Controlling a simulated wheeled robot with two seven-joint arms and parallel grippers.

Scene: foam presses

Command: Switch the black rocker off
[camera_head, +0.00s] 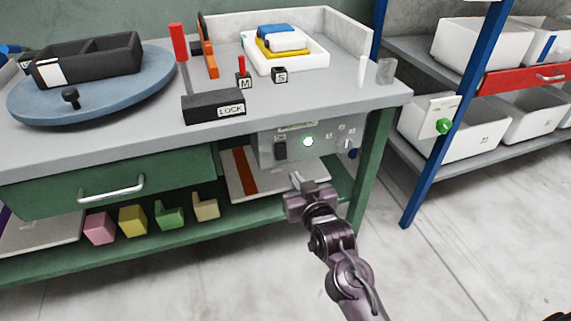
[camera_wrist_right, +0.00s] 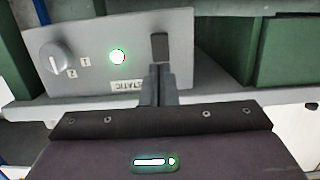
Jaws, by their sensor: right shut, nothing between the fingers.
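The black rocker (camera_head: 280,150) is on the left of a grey control panel (camera_head: 266,140) under the front edge of the workbench. In the right wrist view the rocker (camera_wrist_right: 159,47) is just beyond the fingertips. Its tilt is too small to tell. A round lamp (camera_head: 308,141) beside it is lit green-white. My right gripper (camera_head: 297,178) is shut and empty, below and in front of the panel. In the right wrist view its fingers (camera_wrist_right: 158,72) point at the rocker and overlap its near end; contact cannot be told. My left gripper is not in view.
A knob (camera_wrist_right: 52,58) is on the same panel. A green drawer (camera_head: 110,185) is left of the panel, above a shelf with coloured blocks (camera_head: 133,220). A green table leg (camera_head: 372,160) stands at the right. The floor in front is clear.

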